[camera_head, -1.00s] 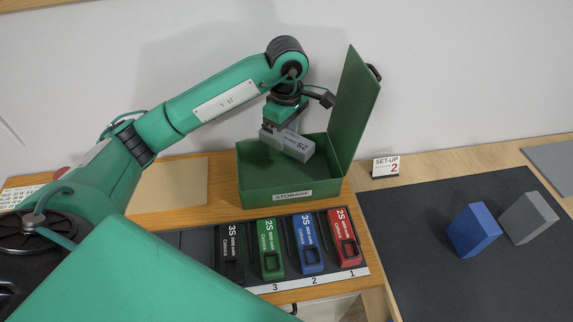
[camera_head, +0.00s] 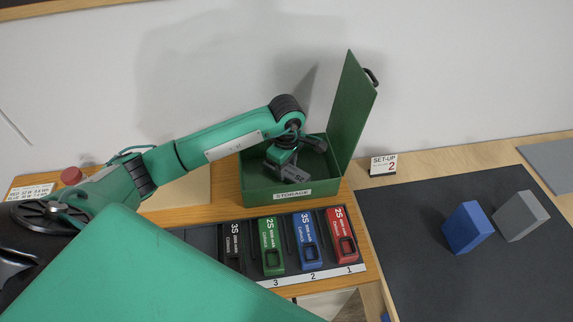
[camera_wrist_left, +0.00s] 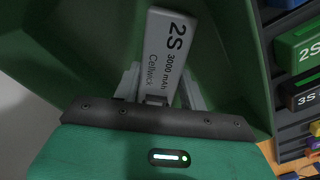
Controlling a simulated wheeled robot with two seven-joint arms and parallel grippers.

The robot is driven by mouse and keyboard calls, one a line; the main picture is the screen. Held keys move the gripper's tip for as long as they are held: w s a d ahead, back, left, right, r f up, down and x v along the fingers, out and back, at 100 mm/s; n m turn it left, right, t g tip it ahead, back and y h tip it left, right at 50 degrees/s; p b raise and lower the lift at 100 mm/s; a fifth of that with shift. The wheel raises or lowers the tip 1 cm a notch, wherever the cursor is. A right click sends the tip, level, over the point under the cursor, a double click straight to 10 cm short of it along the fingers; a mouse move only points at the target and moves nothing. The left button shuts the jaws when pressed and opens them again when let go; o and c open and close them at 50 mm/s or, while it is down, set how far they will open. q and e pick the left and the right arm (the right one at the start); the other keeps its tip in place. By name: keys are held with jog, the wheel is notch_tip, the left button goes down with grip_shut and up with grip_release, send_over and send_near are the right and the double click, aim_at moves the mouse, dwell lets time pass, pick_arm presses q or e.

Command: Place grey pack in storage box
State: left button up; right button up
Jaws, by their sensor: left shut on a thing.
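The grey pack (camera_wrist_left: 165,50), marked 2S 3000 mAh, is between the fingers of my left gripper (camera_wrist_left: 160,95) in the left wrist view. My left gripper (camera_head: 277,170) is shut on it and is down inside the open green storage box (camera_head: 285,200) in the head view. The pack shows only as a small grey piece (camera_head: 293,178) there, low in the box. I cannot tell whether it touches the box floor. The box lid (camera_head: 352,115) stands open on the right. My right gripper is not in view.
A rack in front of the box holds black (camera_head: 232,245), green (camera_head: 270,248), blue (camera_head: 306,243) and red (camera_head: 342,235) packs. A SET-UP 2 sign (camera_head: 383,165) stands right of the box. Blue (camera_head: 467,228) and grey (camera_head: 521,216) blocks sit on the dark mat (camera_head: 420,250).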

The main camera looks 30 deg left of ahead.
pick_arm(q)
jog(key=shift+f, duration=0.15)
jog(key=o, duration=1.2)
